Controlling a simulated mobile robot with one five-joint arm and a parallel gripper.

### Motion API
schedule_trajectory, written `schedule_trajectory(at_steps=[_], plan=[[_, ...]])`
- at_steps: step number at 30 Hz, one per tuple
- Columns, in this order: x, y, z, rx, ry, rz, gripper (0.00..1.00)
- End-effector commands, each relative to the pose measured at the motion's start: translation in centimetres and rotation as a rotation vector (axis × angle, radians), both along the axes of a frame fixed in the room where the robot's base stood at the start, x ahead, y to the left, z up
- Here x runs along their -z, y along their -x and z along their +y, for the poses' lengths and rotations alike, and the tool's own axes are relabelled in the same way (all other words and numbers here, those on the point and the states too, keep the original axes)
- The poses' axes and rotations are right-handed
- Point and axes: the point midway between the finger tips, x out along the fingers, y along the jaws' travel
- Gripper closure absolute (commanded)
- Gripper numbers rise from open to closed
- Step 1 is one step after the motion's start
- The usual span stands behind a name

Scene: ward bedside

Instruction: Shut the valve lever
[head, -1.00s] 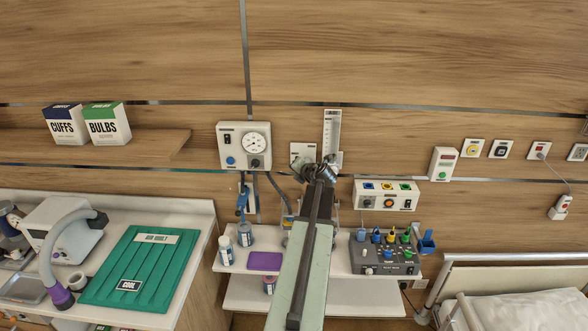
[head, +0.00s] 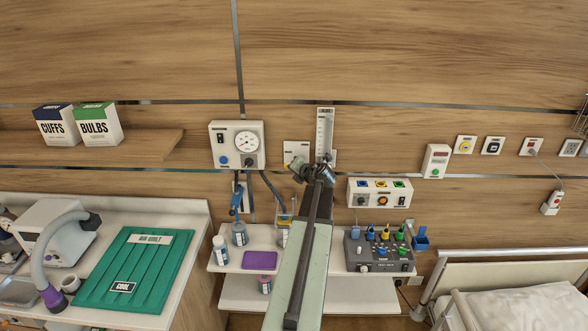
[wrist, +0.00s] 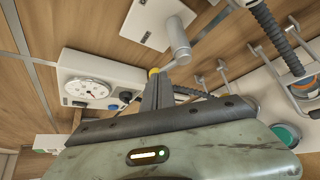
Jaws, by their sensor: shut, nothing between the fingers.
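The valve is a white wall plate (wrist: 160,22) with a metal cylinder (wrist: 177,42) standing out from it in the wrist view. A thin lever appears to run from the cylinder to a yellow tip (wrist: 153,73). In the head view the plate (head: 291,149) is right of the gauge box, with the yellow tip (head: 297,162) partly behind my wrist. My gripper (wrist: 156,82) is shut and empty, its fingertips close beside the yellow tip. I cannot tell if they touch. In the head view my wrist hides the fingers and most of the lever.
A gauge box (head: 237,145) hangs left of the valve, and a clear flow tube (head: 325,130) stands right of it. A socket panel (head: 379,192) is lower right. Dark hoses (head: 275,190) hang below. A shelf (head: 330,252) holds bottles and a grey control box (head: 380,252).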

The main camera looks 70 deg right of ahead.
Motion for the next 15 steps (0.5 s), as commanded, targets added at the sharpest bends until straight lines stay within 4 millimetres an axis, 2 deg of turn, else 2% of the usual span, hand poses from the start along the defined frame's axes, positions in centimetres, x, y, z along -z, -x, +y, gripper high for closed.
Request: schedule_trajectory(at_steps=[5,9,15], plan=[[-2.5,1.2,3.1,-0.003,-0.001,-0.001,1.0],[-4.2,3.5,5.4,0.002,0.0,0.0,1.0],[-6.0,5.6,8.0,0.001,0.001,0.0,1.0]])
